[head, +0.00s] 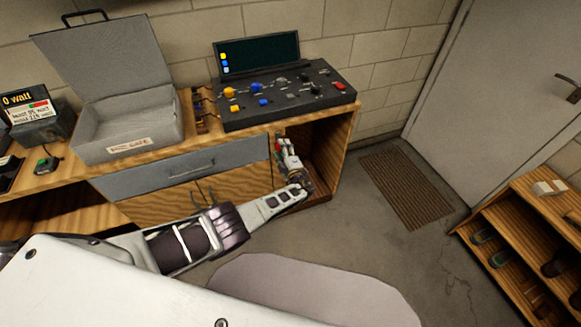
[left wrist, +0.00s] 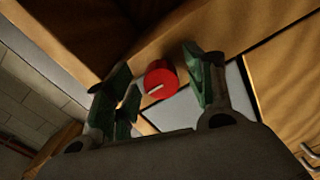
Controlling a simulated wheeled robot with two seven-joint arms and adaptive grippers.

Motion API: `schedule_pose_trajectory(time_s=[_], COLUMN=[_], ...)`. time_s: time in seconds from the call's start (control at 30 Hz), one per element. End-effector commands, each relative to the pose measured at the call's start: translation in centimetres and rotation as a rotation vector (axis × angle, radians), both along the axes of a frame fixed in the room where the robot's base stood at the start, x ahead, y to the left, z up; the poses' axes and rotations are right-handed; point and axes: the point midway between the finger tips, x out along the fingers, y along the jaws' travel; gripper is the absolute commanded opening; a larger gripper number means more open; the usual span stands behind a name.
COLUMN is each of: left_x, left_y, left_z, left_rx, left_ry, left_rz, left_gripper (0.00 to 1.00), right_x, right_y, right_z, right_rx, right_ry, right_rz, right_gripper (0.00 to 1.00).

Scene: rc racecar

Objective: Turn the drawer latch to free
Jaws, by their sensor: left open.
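The drawer latch is a round red knob with a white line (left wrist: 160,79), mounted on a wooden edge in the left wrist view. The line runs at a slant. My left gripper (left wrist: 158,92) is open, with its green-padded fingers on either side of the knob; I cannot tell whether they touch it. In the head view the left gripper (head: 282,146) is at the right end of the grey drawer (head: 150,178), in front of the cabinet. The drawer looks closed. The latch is mostly hidden there behind the gripper. My right gripper is not in view.
The wooden workbench carries an open grey case (head: 127,132), a black control panel (head: 285,98) with knobs, and a small labelled box (head: 38,122). A brown mat (head: 407,187) lies by the door. A shoe rack (head: 520,240) stands at the right. The floor between is clear.

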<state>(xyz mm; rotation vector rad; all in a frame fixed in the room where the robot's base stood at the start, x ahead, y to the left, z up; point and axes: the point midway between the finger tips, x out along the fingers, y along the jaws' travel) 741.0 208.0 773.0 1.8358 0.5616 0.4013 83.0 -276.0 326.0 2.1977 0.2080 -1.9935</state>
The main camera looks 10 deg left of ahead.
Motion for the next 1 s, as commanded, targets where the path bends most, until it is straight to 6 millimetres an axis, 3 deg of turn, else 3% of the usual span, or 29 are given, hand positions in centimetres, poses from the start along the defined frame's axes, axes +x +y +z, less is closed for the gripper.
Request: schedule_pose_trajectory(time_s=[1.0], left_x=[-5.7], left_y=[-3.8], left_z=[0.2], left_rx=[0.002], left_ry=[-0.003], left_rz=[0.0], left_gripper=[0.54], right_x=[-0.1], right_y=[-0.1], right_z=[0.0], right_rx=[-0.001], right_ry=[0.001], right_rz=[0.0], right_gripper=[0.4])
